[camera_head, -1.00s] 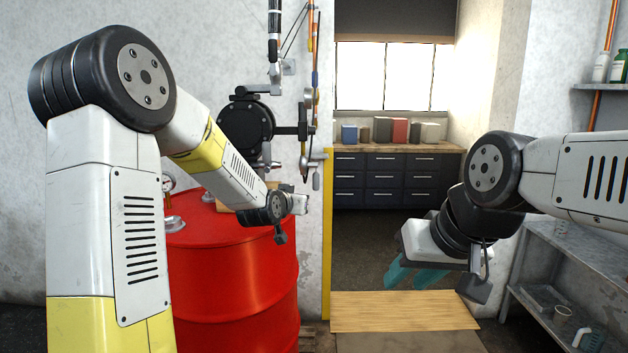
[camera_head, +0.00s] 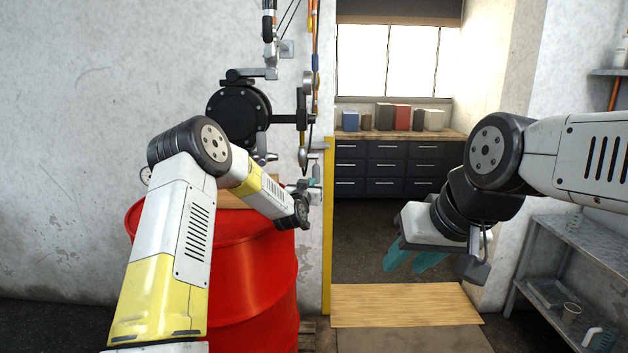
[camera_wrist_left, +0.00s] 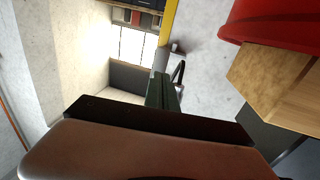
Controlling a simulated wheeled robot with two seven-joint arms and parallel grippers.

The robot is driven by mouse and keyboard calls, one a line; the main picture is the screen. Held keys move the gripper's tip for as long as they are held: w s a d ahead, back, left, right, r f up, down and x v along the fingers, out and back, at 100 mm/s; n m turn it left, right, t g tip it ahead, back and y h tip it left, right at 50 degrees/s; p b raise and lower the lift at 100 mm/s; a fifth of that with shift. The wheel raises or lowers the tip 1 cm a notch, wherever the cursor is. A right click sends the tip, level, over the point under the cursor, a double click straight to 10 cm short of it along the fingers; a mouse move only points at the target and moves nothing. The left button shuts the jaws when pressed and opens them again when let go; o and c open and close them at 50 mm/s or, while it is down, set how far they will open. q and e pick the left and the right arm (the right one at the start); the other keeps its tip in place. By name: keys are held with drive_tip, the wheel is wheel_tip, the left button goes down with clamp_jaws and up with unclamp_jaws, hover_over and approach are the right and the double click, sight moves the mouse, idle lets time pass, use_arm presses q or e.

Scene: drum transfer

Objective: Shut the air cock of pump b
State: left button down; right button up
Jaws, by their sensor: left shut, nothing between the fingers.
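A black round pump (camera_head: 239,115) is mounted on the wall above the red drum; no label reads, so I cannot tell whether it is pump b. To its right, a vertical air line carries fittings and a hanging grey lever-like part (camera_head: 303,157), perhaps the air cock; its position is unclear. My left gripper (camera_head: 312,184) is shut and empty, just below these fittings, beside the yellow post. In the left wrist view its dark green fingers (camera_wrist_left: 163,92) are together, close to a small grey fitting (camera_wrist_left: 177,47). My right gripper (camera_head: 415,259) is open and empty over the doorway.
The red drum (camera_head: 250,255) stands below the pump, with a wooden block (camera_head: 236,196) on top. A yellow post (camera_head: 327,235) edges the doorway. A wooden board (camera_head: 400,305) lies on the floor there. A grey shelf (camera_head: 565,250) stands at right.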

sight(315, 176)
use_arm(q)
drive_tip(key=shift+w+d, duration=0.25)
drive_tip(key=shift+w, duration=0.95)
drive_tip(key=shift+w+d, duration=0.2)
drive_tip(key=shift+w, duration=0.95)
drive_tip(key=shift+w+f, duration=0.1)
